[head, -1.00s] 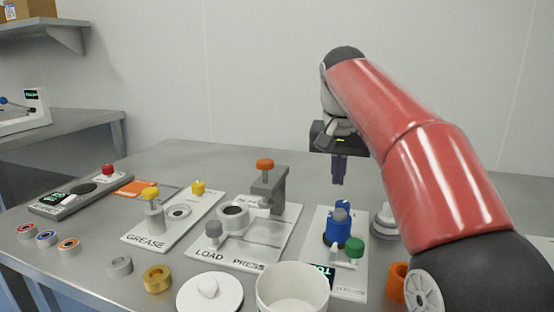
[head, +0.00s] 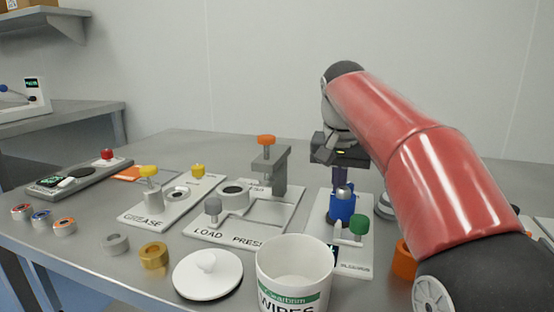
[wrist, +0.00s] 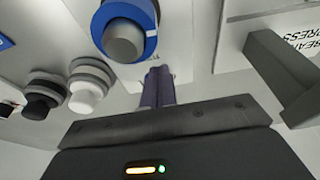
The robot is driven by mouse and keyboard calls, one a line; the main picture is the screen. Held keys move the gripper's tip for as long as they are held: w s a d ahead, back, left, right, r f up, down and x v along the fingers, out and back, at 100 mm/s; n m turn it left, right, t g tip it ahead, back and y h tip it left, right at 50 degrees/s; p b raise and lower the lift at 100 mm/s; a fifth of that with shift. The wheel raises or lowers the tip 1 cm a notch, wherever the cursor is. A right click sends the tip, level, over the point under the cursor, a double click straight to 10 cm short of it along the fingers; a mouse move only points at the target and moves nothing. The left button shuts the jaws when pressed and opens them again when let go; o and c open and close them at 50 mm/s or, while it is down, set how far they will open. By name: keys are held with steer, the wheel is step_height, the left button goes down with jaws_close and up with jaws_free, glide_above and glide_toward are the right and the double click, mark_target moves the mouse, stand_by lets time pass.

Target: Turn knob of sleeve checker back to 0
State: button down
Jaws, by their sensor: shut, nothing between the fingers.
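My gripper (head: 340,178) points down, just above and behind the blue body. In the wrist view its purple fingers (wrist: 158,78) are together and empty, a little off the body's edge. I cannot tell if they touch it. The dial reading is not legible.
The load press (head: 282,175) with an orange knob stands left of the checker. A white wipes cup (head: 293,267) and a white lid (head: 207,275) are in front. Grey round parts (head: 385,206) and an orange ring (head: 403,262) sit to the right, near my arm.

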steer(key=shift+w+d, duration=0.15)
stand_by(0.5)
steer(key=shift+d+p, duration=0.2)
steer(key=shift+p, duration=0.25)
steer(key=shift+s+d+r+p, duration=0.1)
steer(key=shift+s+d+p, duration=0.2)
steer(key=shift+p, duration=0.1)
steer(key=shift+d, duration=0.1)
steer(key=shift+d+p, duration=0.55)
steer(key=shift+p, duration=0.2)
steer(key=shift+s, duration=0.2)
steer(key=shift+s, duration=0.25)
steer(key=p+v, duration=0.2)
steer(key=shift+w+r, duration=0.2)
steer(key=shift+r, duration=0.15)
steer(key=shift+w+v, duration=0.15)
steer(key=shift+v, duration=0.6)
steer(key=shift+w+v, duration=0.2)
steer(key=shift+v, duration=0.6)
